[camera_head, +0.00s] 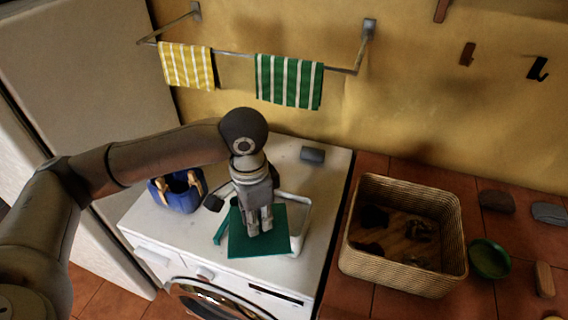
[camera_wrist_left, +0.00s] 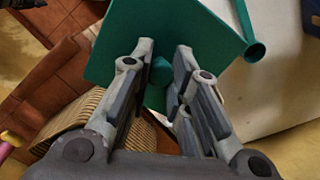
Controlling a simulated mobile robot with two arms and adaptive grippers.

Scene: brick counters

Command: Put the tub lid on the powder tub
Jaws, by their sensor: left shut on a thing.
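The tub lid (camera_head: 262,246) is a flat teal square with a small knob, and it fills the top middle of the left wrist view (camera_wrist_left: 120,45). My left gripper (camera_head: 260,228) points down at it on the white machine. In the wrist view its two fingers (camera_wrist_left: 166,66) are closed on the lid's teal knob (camera_wrist_left: 161,72). The powder tub (camera_head: 301,226) is white, and its rim and right side show beside and behind the lid. The lid covers part of the tub, and I cannot tell whether they touch. My right gripper is not in view.
A teal stick-like object (camera_head: 221,228) lies left of the lid. A blue bag (camera_head: 176,196) and a grey block (camera_head: 312,155) are also on the washing machine (camera_head: 152,226). A wicker basket (camera_head: 405,276) and green bowl (camera_head: 489,259) are on the tiled counter to the right.

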